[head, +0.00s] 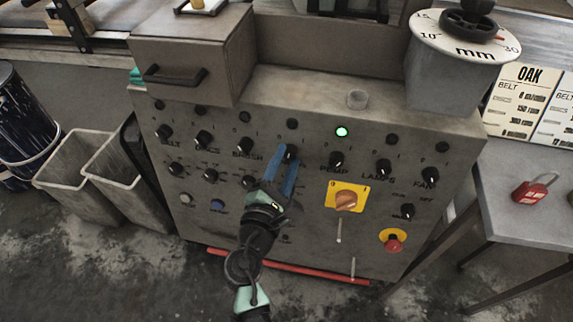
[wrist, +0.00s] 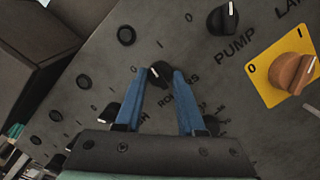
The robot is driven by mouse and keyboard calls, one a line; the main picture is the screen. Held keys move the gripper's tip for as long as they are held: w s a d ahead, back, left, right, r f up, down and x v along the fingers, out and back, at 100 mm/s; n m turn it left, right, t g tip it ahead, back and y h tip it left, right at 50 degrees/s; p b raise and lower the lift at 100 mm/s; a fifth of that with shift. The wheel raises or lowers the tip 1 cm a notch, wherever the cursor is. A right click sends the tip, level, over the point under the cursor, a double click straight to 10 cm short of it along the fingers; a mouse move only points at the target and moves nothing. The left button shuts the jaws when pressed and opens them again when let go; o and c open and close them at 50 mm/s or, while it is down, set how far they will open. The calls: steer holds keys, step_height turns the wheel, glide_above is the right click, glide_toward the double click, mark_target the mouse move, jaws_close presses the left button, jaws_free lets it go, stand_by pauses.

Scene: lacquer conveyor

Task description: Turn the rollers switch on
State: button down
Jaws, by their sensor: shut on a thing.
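The rollers switch is a small black rotary knob (wrist: 161,76) with a white pointer mark, on the grey control panel (head: 310,215). In the wrist view its label is partly covered by my right finger. The pointer points toward the upper left there; I cannot tell which mark it lines up with. My gripper (wrist: 160,80) has its blue fingers on either side of the knob, shut on it. In the head view my gripper (head: 289,152) reaches up to the knob, which is partly hidden between the fingertips. The lamp above the rollers switch (head: 292,124) is dark.
The pump knob (head: 336,159) stands to the right, under a lit green lamp (head: 342,132). The brush knob (head: 246,146) is to the left. An orange rotary switch on a yellow plate (head: 346,198) and a red emergency button (head: 393,243) are lower right.

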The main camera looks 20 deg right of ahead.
steer(key=m+b, duration=0.1)
steer(key=m, duration=0.3)
steer(key=shift+m+g, duration=0.3)
steer(key=shift+g, duration=0.1)
stand_by(0.4)
steer(key=c, duration=0.5)
jaws_free()
steer(key=shift+a, duration=0.1)
steer(key=v, duration=1.2)
steer(key=shift+s+a+p, duration=0.2)
steer(key=shift+a+p, duration=0.2)
